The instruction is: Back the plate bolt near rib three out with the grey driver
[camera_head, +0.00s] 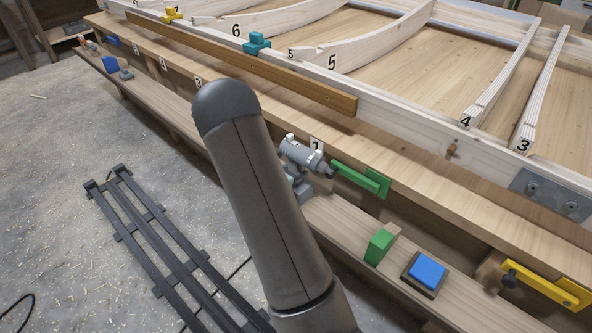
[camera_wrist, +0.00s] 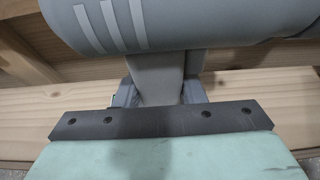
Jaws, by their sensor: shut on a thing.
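The grey driver (camera_head: 303,155) shows in the head view just right of my arm, its nose pointing right toward a green-handled piece. In the wrist view its grey body (camera_wrist: 150,25) with pale stripes spans the top. My gripper (camera_wrist: 160,92) is shut on the driver's handle, one finger on each side. In the head view my arm hides most of the gripper. I cannot tell whether the driver touches the shelf. A metal plate (camera_head: 551,196) sits on the frame rail at the right, near rib 3 (camera_head: 540,90). It has two bolt heads; the left one (camera_head: 533,188) is nearer the rib.
A green block (camera_head: 380,246) and a blue block on a dark base (camera_head: 427,271) sit on the lower shelf. A green clamp (camera_head: 362,179) and a yellow clamp (camera_head: 540,285) stick out from the bench edge. A brown board (camera_head: 240,62) lies along the rail. A dark rack (camera_head: 165,245) lies on the floor.

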